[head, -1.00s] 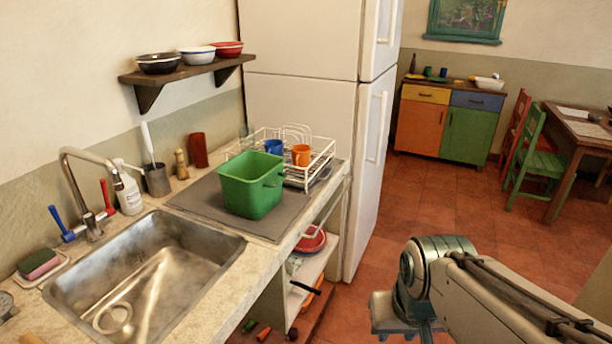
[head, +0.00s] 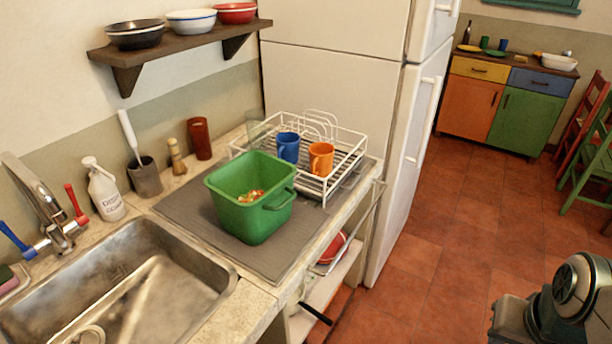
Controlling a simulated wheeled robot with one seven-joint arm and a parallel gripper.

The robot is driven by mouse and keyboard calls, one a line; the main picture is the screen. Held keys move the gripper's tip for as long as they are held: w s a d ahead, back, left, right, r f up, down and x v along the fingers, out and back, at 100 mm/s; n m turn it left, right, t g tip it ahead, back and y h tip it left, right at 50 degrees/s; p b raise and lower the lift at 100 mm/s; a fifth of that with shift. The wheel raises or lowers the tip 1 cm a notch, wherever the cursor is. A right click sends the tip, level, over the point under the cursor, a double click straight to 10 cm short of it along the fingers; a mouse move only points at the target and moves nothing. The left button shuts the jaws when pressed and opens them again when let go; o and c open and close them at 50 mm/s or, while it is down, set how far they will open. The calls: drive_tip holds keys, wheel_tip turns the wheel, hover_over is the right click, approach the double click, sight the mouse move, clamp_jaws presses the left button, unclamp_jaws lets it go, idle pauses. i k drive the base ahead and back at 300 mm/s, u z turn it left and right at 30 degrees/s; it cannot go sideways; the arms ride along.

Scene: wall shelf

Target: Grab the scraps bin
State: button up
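The scraps bin is the green tub (head: 252,219) with a handle on its right side. It stands upright on a grey mat (head: 187,208) on the counter, right of the sink. Some orange and yellow scraps (head: 251,196) show inside it. Part of my arm shows at the lower right, over the floor and well apart from the bin. My gripper's fingers are not in view.
A white dish rack (head: 349,158) with a blue mug (head: 288,147) and an orange mug (head: 321,158) stands close behind the bin. The sink (head: 120,285) is at left. A shelf (head: 170,47) with bowls hangs above. Open floor (head: 450,225) lies right of the counter.

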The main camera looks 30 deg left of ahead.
sight(252, 194)
drive_tip(key=u, duration=0.5)
drive_tip(key=i, duration=0.85)
drive_tip(key=u, duration=0.7)
